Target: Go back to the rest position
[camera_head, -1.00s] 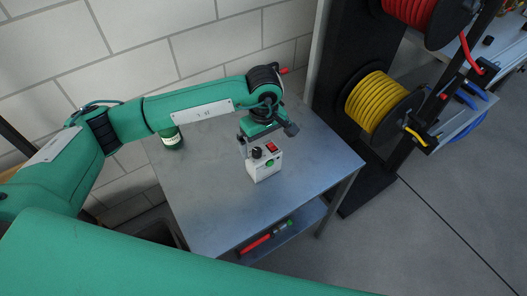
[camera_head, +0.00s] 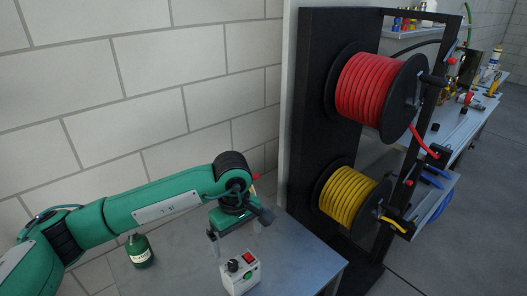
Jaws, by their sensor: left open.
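My left arm comes in from the left over the metal table (camera_head: 301,262). My left gripper (camera_head: 217,246) points down, open, just above and behind a small white control box (camera_head: 240,274) with a red switch, a black knob and a green button. The fingers are small in the picture, and I cannot tell whether they touch the box. My right gripper is not in view.
A green bottle (camera_head: 139,251) stands on the table beneath my left arm. A black rack right of the table carries a red hose reel (camera_head: 372,92) and a yellow hose reel (camera_head: 347,199). A workbench (camera_head: 474,122) with fittings stands farther back.

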